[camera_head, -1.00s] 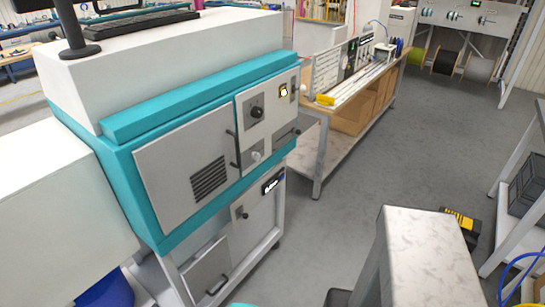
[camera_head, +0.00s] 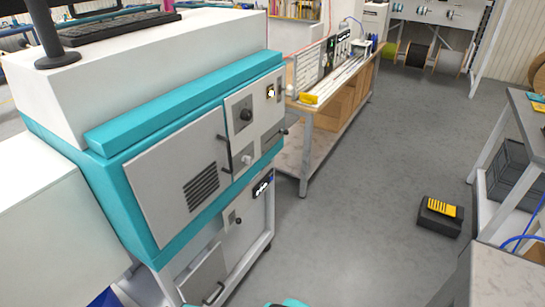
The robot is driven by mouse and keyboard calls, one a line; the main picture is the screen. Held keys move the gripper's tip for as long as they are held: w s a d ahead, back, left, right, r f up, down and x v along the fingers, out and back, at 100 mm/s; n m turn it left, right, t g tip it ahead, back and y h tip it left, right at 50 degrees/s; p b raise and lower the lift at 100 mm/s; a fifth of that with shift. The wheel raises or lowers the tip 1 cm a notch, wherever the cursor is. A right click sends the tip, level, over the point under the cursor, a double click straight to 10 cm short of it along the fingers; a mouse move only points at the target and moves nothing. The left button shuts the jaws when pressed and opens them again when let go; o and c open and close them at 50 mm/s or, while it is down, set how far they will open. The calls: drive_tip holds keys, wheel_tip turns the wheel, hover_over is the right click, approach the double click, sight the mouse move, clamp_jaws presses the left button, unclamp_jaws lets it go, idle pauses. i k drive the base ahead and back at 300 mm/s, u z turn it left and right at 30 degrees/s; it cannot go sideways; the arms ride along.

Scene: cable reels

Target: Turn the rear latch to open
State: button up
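A teal and white machine cabinet (camera_head: 105,190) stands at the left. Its grey front door (camera_head: 180,180) has a vent grille and appears shut. A light panel to the door's right carries a black knob (camera_head: 246,115) and a pale round knob (camera_head: 247,160). A dark handle (camera_head: 224,139) sits at the door's right edge. A small dark knob (camera_head: 238,219) is on the lower panel. I cannot tell which of these, if any, is the rear latch.
A workbench (camera_head: 306,160) with a long white device (camera_head: 330,80) stands behind the cabinet. A black and yellow box (camera_head: 440,216) lies on the floor. A grey table (camera_head: 500,275) and dark crate (camera_head: 510,175) are at the right. The grey floor (camera_head: 360,220) between is clear.

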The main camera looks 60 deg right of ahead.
sight(246, 159)
drive_tip(key=z, duration=0.6)
drive_tip(key=k, duration=0.25)
drive_tip(key=u, duration=0.15)
